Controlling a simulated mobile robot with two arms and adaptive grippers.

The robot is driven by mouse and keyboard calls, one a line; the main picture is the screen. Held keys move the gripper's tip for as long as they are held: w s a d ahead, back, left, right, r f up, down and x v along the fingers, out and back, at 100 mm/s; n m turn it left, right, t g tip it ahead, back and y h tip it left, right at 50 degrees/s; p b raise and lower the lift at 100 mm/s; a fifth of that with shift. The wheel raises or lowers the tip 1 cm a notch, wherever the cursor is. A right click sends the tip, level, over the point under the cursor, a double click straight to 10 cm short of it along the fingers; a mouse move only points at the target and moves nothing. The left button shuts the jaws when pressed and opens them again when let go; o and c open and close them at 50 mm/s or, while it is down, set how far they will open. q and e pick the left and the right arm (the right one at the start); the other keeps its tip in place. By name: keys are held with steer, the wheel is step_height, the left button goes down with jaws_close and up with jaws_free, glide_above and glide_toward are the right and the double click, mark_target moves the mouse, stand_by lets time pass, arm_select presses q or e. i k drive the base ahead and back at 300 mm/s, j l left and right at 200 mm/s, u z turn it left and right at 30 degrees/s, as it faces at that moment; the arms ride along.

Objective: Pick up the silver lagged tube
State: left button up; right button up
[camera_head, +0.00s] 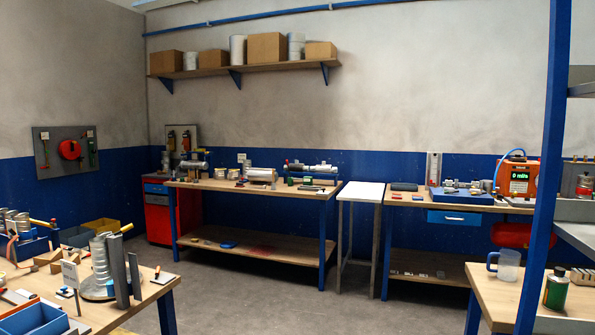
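Several silver, tube-like things are in view, and I cannot tell for sure which is the lagged tube. A thick silver cylinder (262,174) lies on the long wooden workbench (215,184) at the back. A longer silver and dark assembly (312,167) lies to its right on the same bench. Another silver tube (194,164) lies at the bench's far left. On the near-left table, a ribbed silver spiral duct (100,258) stands upright beside dark grey upright pieces (120,270). Neither of my grippers is in view.
A white-topped stand (361,190) fills the gap between the two back benches. The grey floor (250,290) in the middle is clear.

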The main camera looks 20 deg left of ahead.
mark_target(322, 169)
steer(key=i+j+u, duration=0.2)
steer(key=j, duration=0.3)
steer(key=i+j+u, duration=0.15)
steer(key=j, duration=0.35)
steer(key=i+j+u, duration=0.2)
steer(key=j, duration=0.25)
steer(key=i+j+u, duration=0.2)
steer(key=i+j, duration=0.15)
steer(key=i+j+z, duration=0.2)
steer(key=i, duration=0.2)
steer(key=i+z, duration=0.25)
steer(key=i, duration=0.2)
steer(key=i+j+z, duration=0.2)
steer(key=i, duration=0.2)
steer(key=i+z, duration=0.15)
steer(key=i, duration=1)
steer(key=i+z, duration=0.1)
steer(key=i, duration=1.1)
